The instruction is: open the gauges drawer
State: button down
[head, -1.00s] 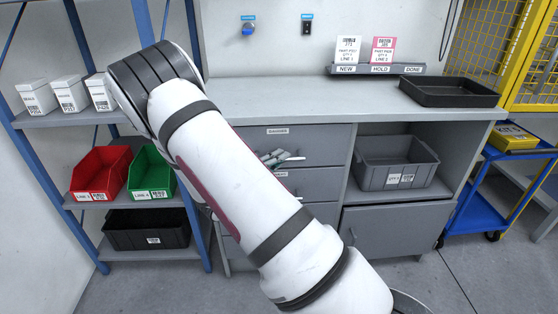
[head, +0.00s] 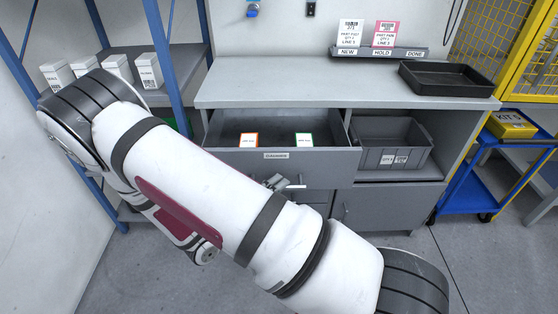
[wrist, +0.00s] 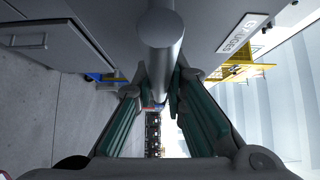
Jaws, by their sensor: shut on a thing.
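The gauges drawer (head: 230,168) is pulled well out of the grey workbench, with its label (head: 276,155) on the front. Inside it I see an orange-edged card (head: 249,140) and a green-edged card (head: 304,140). My gripper (head: 283,184) is at the drawer front, partly hidden behind my arm. In the wrist view, my gripper's (wrist: 160,88) two green-padded fingers are on either side of the round bar handle (wrist: 160,30), shut on it. The drawer label also shows there (wrist: 243,33).
A grey bin (head: 392,158) sits in the open shelf to the right, above a closed cabinet door (head: 390,206). A black tray (head: 446,77) lies on the worktop. A blue cart (head: 480,165) stands at right. Floor in front is clear.

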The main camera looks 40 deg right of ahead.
jog(key=s+a+p, duration=0.2)
jog(key=s+a, duration=0.3)
jog(key=s, duration=0.2)
jog(key=shift+s, duration=0.2)
jog(key=shift+f, duration=0.1)
jog(key=c, duration=1.6)
grip_release()
jog(key=s+a, duration=0.2)
jog(key=a, duration=0.9)
jog(key=shift+a, duration=0.4)
jog(key=shift+s, duration=0.1)
